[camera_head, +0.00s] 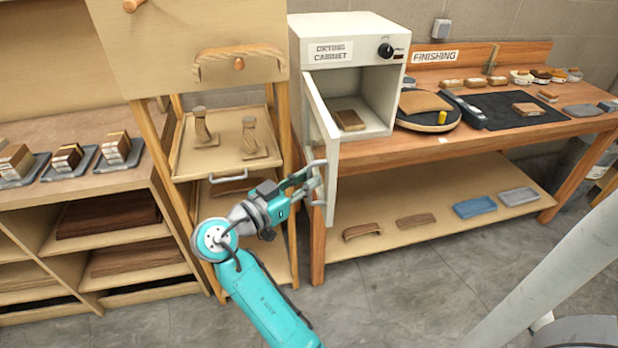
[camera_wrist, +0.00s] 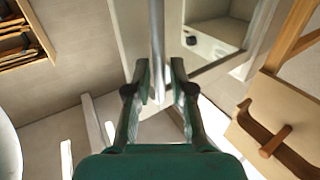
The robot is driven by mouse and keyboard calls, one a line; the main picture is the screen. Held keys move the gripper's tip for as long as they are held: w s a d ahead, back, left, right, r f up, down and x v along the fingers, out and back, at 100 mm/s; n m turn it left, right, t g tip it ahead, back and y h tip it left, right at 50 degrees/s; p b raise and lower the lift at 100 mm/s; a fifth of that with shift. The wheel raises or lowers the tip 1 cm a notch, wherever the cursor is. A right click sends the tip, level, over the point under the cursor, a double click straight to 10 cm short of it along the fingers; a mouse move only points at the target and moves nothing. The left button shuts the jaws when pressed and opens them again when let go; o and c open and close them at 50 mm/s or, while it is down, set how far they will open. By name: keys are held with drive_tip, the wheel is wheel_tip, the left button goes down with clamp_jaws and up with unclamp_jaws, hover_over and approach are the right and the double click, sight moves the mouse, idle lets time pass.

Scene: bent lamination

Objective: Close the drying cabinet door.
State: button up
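The drying cabinet (camera_head: 312,28) is a white box with a dark knob, standing on the wooden bench. Its door (camera_head: 322,130) is hinged at the left and stands wide open towards me; the interior shows a brown wooden block (camera_head: 349,120). My gripper (camera_head: 316,178) is at the lower outer face of the door, by its handle. In the wrist view, a grey vertical bar (camera_wrist: 157,45), seemingly the door handle, lies between the fingers of my gripper (camera_wrist: 160,85). The fingers are apart, with a small gap visible on each side of the bar.
Left of the door stands a wooden rack with a tray (camera_head: 222,165) holding two wooden forms. The finishing bench at right carries a round turntable (camera_head: 427,122) and a black mat (camera_head: 490,106). A lower shelf (camera_head: 440,180) holds trays and curved pieces. The grey floor in front is clear.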

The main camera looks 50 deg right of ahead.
drive_tip(key=shift+d, duration=0.55)
clamp_jaws()
